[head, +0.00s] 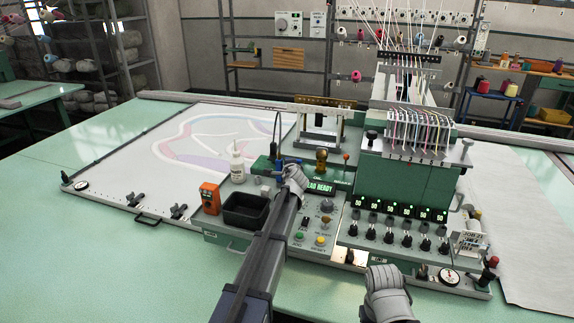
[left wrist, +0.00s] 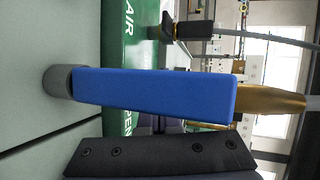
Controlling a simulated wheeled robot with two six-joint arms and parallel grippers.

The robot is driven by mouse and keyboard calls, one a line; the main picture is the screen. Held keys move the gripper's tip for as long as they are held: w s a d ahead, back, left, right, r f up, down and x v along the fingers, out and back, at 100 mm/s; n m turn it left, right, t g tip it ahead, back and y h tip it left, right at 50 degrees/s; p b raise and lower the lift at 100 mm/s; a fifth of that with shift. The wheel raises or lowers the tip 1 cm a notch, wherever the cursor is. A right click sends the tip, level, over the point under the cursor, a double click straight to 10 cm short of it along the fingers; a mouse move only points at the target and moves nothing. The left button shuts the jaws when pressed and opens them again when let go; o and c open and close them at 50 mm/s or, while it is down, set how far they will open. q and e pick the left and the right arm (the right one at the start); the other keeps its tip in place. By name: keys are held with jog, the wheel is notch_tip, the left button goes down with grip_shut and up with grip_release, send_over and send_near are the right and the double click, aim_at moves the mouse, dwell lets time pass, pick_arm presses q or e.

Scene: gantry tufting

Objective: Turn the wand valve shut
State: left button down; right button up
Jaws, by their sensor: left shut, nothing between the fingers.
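The wand valve's blue handle (left wrist: 155,92) fills the middle of the left wrist view, with a grey end on the left and a brass body (left wrist: 270,101) on the right. In the head view a small bit of blue handle (head: 280,167) shows at the green air panel, mostly hidden by my left arm. My left gripper (head: 288,174) is shut and empty beside the handle. Its dark jaw (left wrist: 155,153) lies alongside the handle in the wrist view; contact cannot be told. My right gripper (head: 388,291) is low at the front, its fingers not clear.
A white bottle (head: 237,163), an orange box (head: 210,198) and a black tray (head: 245,210) stand left of my left arm. A control panel with a display (head: 320,188) is to the right. The green tufting head (head: 400,170) stands further right. The table's front left is clear.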

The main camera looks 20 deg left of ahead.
pick_arm(q)
jog(key=shift+d, duration=0.2)
jog(key=shift+s+d, duration=0.1)
jog(key=shift+d, duration=0.55)
jog(key=p+v, duration=0.2)
jog(key=v, duration=0.6)
jog(key=shift+r, duration=0.1)
